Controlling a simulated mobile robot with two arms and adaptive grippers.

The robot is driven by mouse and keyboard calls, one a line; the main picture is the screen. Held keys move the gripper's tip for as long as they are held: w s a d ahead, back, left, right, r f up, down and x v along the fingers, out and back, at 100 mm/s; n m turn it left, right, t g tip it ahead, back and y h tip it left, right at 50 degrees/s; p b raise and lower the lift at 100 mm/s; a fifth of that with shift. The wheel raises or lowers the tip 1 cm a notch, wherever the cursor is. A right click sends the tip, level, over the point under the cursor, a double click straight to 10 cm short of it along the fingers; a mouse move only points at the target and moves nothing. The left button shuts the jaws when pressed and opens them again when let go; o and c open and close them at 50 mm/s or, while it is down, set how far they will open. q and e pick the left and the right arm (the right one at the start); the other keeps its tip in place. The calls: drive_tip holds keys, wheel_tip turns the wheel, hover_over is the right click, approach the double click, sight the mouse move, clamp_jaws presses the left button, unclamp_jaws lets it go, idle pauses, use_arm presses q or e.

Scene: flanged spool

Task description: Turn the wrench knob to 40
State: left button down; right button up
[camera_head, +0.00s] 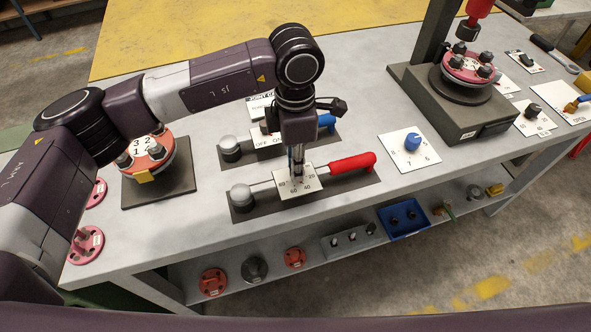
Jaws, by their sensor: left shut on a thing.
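The wrench with the red handle (351,163) lies on a dark mat near the table's front edge, its grey round head (242,197) at the left. A white dial plate (311,190) sits on its middle, with the numbers 80, 60, 40 and 20 around its edge. My left gripper (297,172) points down at the middle of this plate and is shut on the wrench knob. The fingers mostly hide the knob, so I cannot read its setting. My right gripper is not in view.
A second wrench with a blue handle (327,121) lies just behind. A blue knob on a white plate (426,156) is to the right. A flanged spool (146,157) stands left, and a press with a red flange (468,68) stands at the back right.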

use_arm(q)
drive_tip(key=shift+n+b, duration=0.35)
drive_tip(key=shift+n, duration=0.05)
drive_tip(key=c, duration=1.7)
unclamp_jaws()
drive_tip(key=shift+c, duration=0.2)
wheel_tip(320, 180, up, 12)
drive_tip(key=shift+w, duration=0.1)
